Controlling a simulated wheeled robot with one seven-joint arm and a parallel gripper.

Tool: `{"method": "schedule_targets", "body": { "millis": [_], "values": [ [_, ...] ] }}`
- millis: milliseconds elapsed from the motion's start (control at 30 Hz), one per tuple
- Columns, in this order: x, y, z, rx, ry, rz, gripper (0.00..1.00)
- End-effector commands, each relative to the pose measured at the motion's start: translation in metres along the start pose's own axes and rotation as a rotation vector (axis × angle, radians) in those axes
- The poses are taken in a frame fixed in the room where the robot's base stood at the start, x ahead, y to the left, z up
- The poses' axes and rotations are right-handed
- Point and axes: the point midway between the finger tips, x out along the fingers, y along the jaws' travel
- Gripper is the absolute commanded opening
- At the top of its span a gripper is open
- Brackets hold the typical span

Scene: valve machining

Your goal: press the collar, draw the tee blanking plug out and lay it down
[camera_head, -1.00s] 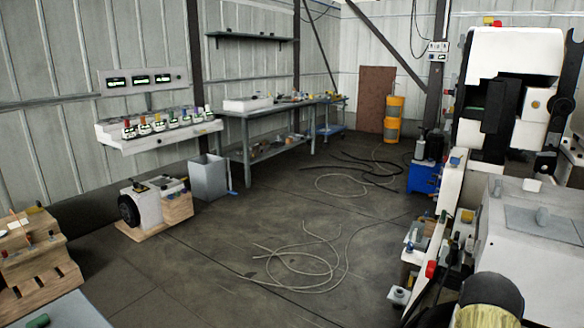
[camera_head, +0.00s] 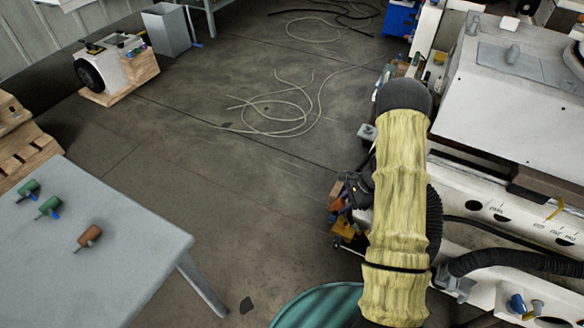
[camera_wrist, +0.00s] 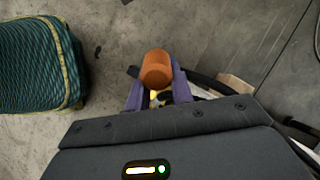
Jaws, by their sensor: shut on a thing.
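In the wrist view, the purple fingers of my gripper (camera_wrist: 156,88) are shut on an orange, round-ended cylinder, apparently the blanking plug (camera_wrist: 156,66). Whether its far end is still seated in anything cannot be seen; the fingers and gripper body hide it. In the head view, my arm in its yellow sleeve hangs beside the white machine (camera_head: 480,175), and my gripper's end is small and cluttered there. A brown-orange plug (camera_head: 88,237) and two green plugs (camera_head: 50,206) (camera_head: 28,190) lie on the grey table (camera_head: 120,270) at left. The tee and collar cannot be made out.
A teal ribbed thing (camera_head: 318,306) is at the bottom, also in the wrist view (camera_wrist: 35,65). A coiled cable (camera_head: 275,115) lies on the floor. Black hoses (camera_head: 510,262) run along the machine. The table's front part is bare.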

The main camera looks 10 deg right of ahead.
Motion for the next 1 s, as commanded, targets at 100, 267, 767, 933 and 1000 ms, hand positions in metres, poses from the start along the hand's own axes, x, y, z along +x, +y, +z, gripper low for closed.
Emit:
{"method": "schedule_targets", "body": {
  "millis": [100, 267, 767, 933, 1000],
  "values": [
    [-0.002, -0.012, 0.035, -0.243, -0.021, 0.118, 0.00],
    [-0.010, -0.015, 0.073, -0.579, -0.053, 0.288, 0.00],
    [-0.054, -0.021, 0.110, -1.283, -0.122, 0.645, 0.00],
    [-0.054, -0.020, 0.110, -1.284, -0.123, 0.646, 0.00],
    [-0.054, -0.020, 0.110, -1.283, -0.123, 0.646, 0.00]
  ]
}}
